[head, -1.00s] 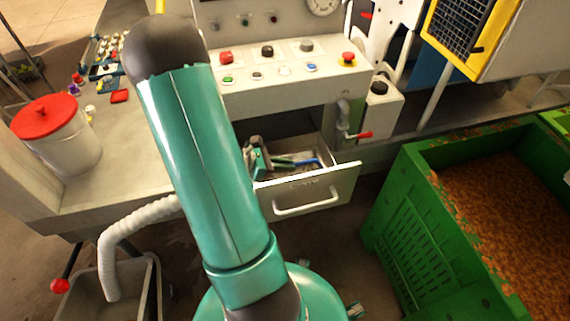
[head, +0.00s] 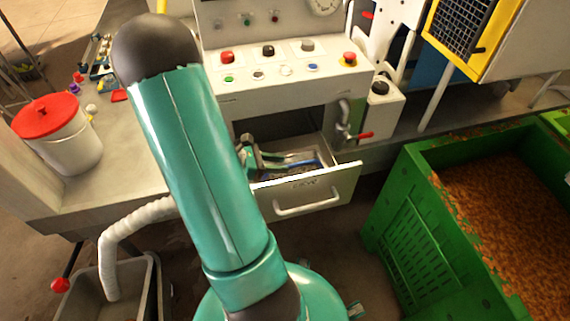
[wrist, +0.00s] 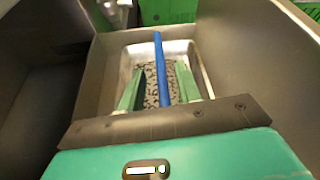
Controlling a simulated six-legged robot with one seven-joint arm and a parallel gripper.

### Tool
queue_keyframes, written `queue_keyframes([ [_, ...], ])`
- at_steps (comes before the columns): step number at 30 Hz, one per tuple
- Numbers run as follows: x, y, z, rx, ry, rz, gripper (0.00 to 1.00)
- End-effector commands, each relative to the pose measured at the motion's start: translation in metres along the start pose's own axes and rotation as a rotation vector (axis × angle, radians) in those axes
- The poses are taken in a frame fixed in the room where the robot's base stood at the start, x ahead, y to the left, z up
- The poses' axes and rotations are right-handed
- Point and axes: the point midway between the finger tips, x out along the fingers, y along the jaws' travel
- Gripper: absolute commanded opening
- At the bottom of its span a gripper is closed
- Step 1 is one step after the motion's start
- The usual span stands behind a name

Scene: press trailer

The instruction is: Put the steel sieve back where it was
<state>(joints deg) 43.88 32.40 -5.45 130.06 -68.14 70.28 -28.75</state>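My gripper (wrist: 159,88) is open inside the pulled-out drawer (head: 330,190). Its two green fingers stand apart, one on each side of a thin blue rod (wrist: 160,60), in the wrist view. Contact with the rod cannot be told. Beneath them is a shiny rectangular steel pan (wrist: 116,50) with a dark speckled bottom; it may be the steel sieve, but I cannot be sure. In the head view my gripper (head: 262,160) is at the drawer's left part, and the blue rod (head: 308,163) shows to its right. My arm hides the drawer's left end.
A tap with a red handle (head: 362,135) is just above the drawer's right side. A button panel (head: 285,65) is above it. A red-lidded bucket (head: 65,145) stands on the left bench. A green crate (head: 400,200) of brown bits is at right.

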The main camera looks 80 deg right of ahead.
Motion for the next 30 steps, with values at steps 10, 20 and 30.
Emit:
queue_keyframes([
  [10,-0.074,0.001,0.0,0.0,0.0,0.004,0.34],
  [20,-0.094,0.0,0.0,0.0,0.0,-0.002,0.34],
  [30,-0.125,-0.012,0.005,0.095,0.099,0.038,0.34],
])
